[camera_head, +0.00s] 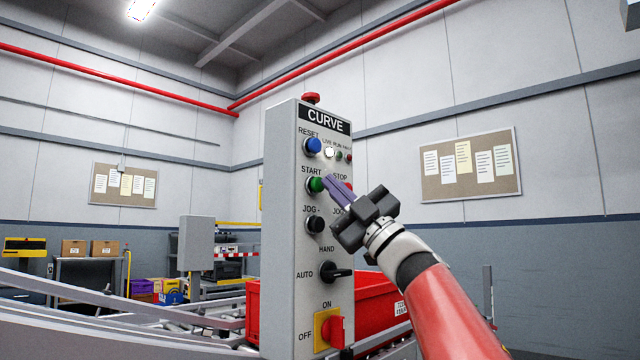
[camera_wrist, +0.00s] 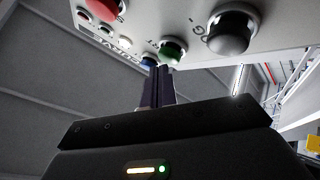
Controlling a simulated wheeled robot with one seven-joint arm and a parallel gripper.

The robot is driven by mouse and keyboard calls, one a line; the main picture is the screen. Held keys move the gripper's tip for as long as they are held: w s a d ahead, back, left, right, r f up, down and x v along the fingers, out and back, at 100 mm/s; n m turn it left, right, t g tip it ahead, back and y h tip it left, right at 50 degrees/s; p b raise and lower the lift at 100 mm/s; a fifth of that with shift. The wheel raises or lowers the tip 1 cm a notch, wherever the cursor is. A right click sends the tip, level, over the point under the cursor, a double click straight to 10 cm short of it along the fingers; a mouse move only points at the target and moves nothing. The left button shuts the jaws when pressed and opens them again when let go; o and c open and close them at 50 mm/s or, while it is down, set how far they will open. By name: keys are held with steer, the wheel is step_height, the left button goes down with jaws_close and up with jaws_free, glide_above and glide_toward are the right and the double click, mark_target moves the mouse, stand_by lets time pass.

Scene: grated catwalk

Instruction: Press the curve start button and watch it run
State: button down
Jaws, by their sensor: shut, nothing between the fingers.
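The grey control panel (camera_head: 281,230), headed CURVE, stands upright in the middle of the head view. Its green START button (camera_head: 315,185) sits under the blue RESET button (camera_head: 313,146). My gripper (camera_head: 328,183) is shut and empty, its purple fingers pointing at the green button from the right. The tips are at or very near the button; I cannot tell whether they touch it. In the wrist view the fingers (camera_wrist: 158,78) end just below the green button (camera_wrist: 173,48). The red STOP button is partly hidden behind my fingers in the head view.
The panel also has black JOG buttons, a HAND/AUTO selector (camera_head: 335,273), a red ON/OFF switch (camera_head: 333,331) and a red top knob (camera_head: 311,98). The white lamp (camera_head: 329,152) looks lit. A red bin (camera_head: 378,300) is behind the panel, by a roller conveyor (camera_head: 205,320).

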steer(key=shift+w+a+p, duration=0.4)
steer(key=shift+w+a, duration=0.1)
steer(key=shift+a, duration=0.1)
stand_by(1.1)
steer(key=shift+s+d+b, duration=0.6)
steer(key=shift+s+d, duration=0.2)
steer(key=shift+d, duration=0.15)
steer(key=shift+d, duration=0.1)
steer(key=s+d+b, duration=0.1)
steer(key=d, duration=0.1)
steer(key=s+d, duration=0.1)
steer(key=s, duration=0.1)
steer(key=shift+d+b, duration=0.35)
steer(key=shift+b, duration=0.05)
stand_by(0.6)
